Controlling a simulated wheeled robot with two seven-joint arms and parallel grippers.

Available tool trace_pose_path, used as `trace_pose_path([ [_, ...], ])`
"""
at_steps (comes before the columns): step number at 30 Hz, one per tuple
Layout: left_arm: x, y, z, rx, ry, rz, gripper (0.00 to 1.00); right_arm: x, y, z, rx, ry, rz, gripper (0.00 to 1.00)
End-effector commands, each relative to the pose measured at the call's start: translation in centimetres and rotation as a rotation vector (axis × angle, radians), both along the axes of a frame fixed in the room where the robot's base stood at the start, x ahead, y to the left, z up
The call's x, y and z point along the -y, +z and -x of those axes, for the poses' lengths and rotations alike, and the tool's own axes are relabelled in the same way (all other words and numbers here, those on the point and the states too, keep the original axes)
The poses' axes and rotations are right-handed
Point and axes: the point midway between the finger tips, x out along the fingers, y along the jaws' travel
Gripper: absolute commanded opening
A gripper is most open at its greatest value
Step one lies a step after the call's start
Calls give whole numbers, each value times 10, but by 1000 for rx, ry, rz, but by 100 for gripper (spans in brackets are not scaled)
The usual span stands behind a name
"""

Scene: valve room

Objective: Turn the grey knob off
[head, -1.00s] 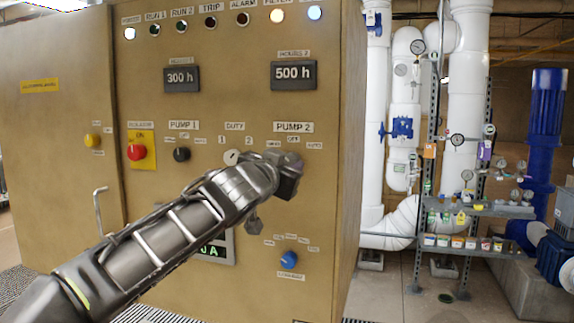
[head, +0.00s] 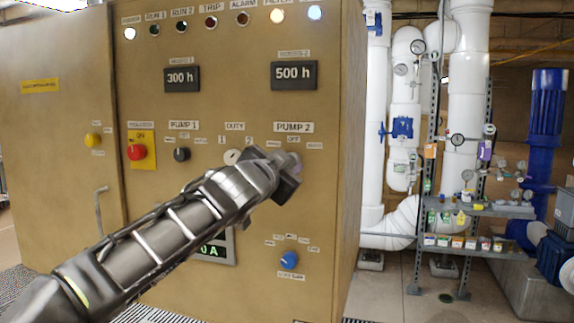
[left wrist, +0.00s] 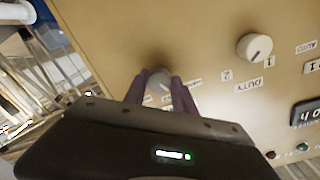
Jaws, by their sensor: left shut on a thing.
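The grey knob (left wrist: 158,74) sits under the PUMP 2 label (head: 293,127) on the tan cabinet front. In the left wrist view it is between the two dark fingers of my left gripper (left wrist: 162,90), which is shut on it. In the head view my left gripper (head: 287,170) is at the knob and covers most of it. The OFF mark (head: 293,139) shows just above the gripper. Which mark the knob points to is hidden. My right gripper is in neither view.
The cream DUTY knob (head: 232,157) is close to the left of the gripper. A black PUMP 1 knob (head: 182,154), a red button (head: 137,152) and a blue knob (head: 289,260) are on the same panel. White pipes (head: 466,100) and a shelf rack (head: 470,209) stand right of the cabinet.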

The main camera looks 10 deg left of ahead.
Motion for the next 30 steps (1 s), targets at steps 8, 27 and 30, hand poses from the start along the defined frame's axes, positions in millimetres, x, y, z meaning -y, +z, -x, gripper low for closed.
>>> trace_pose_path([
  [8,0,1,0,14,-1,-236,0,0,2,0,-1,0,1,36],
  [27,0,1,0,31,-1,-498,0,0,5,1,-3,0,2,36],
  [30,0,1,0,32,-1,-499,0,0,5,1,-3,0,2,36],
])
